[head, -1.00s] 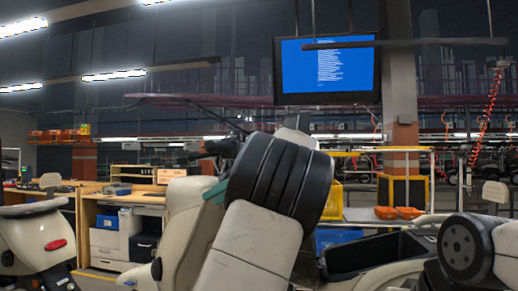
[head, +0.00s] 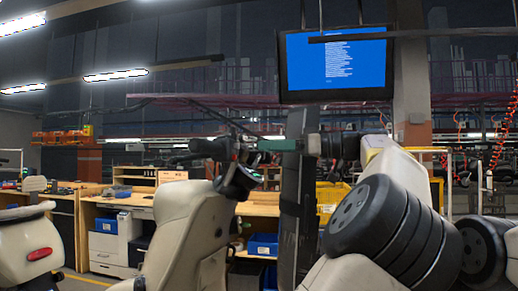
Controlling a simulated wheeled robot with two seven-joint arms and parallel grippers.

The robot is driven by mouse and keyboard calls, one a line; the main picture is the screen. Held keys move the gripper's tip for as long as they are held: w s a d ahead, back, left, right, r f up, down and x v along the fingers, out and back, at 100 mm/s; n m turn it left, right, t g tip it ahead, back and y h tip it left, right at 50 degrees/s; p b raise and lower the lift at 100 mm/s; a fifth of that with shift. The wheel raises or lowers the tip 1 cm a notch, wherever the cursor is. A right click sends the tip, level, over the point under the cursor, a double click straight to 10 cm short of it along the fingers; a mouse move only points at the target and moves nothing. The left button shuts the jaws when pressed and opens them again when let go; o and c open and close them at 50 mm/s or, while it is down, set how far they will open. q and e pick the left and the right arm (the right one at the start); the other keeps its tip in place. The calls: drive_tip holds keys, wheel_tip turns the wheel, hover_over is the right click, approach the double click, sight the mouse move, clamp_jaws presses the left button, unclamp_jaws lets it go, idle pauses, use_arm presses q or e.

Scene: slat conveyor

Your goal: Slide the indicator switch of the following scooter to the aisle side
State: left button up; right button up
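The following scooter (head: 178,228) stands left of centre, with its cream front body and black handlebar (head: 206,148) in view. The indicator switch is too small and crowded by dark parts to pick out. My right gripper is out of view.
Another cream scooter (head: 32,250) with a red tail light is at the far left. A dark upright post (head: 297,200) stands below my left wrist. Workbenches (head: 105,205) with blue bins are behind. A blue screen (head: 335,62) hangs overhead.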

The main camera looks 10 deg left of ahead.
sight(239, 147)
use_arm(q)
drive_tip(key=a, duration=0.4)
drive_tip(key=w+a, duration=0.1)
drive_tip(key=a, duration=0.2)
clamp_jaws()
drive_tip(key=shift+d, duration=0.1)
idle(1.2)
